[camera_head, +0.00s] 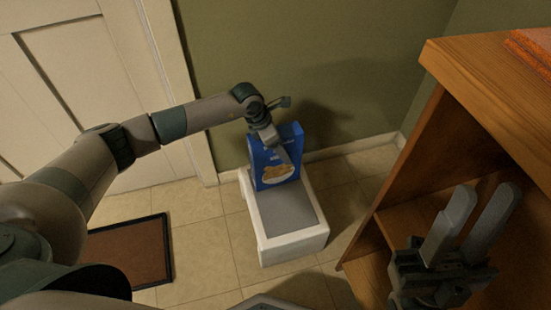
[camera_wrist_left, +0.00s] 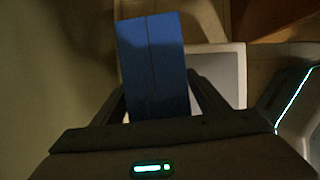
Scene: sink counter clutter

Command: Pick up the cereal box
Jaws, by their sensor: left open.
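The blue cereal box (camera_head: 268,171) stands upright at the back end of a white stool with a grey top (camera_head: 284,211). Its front shows a yellow-brown food picture. My left gripper (camera_head: 275,147) is at the top of the box, with one finger showing in front of it. In the left wrist view the box (camera_wrist_left: 152,60) reaches between the two open fingers, with its blue top toward the camera. The left fingertips are partly hidden there, and I cannot tell whether they touch it. My right gripper (camera_head: 478,208) is open and empty at the lower right.
A wooden shelf unit (camera_head: 490,85) stands on the right, near my right gripper, with a reddish item (camera_head: 532,46) on top. The green wall (camera_head: 330,65) is close behind the box. A brown doormat (camera_head: 132,250) lies left of the stool, before a white door.

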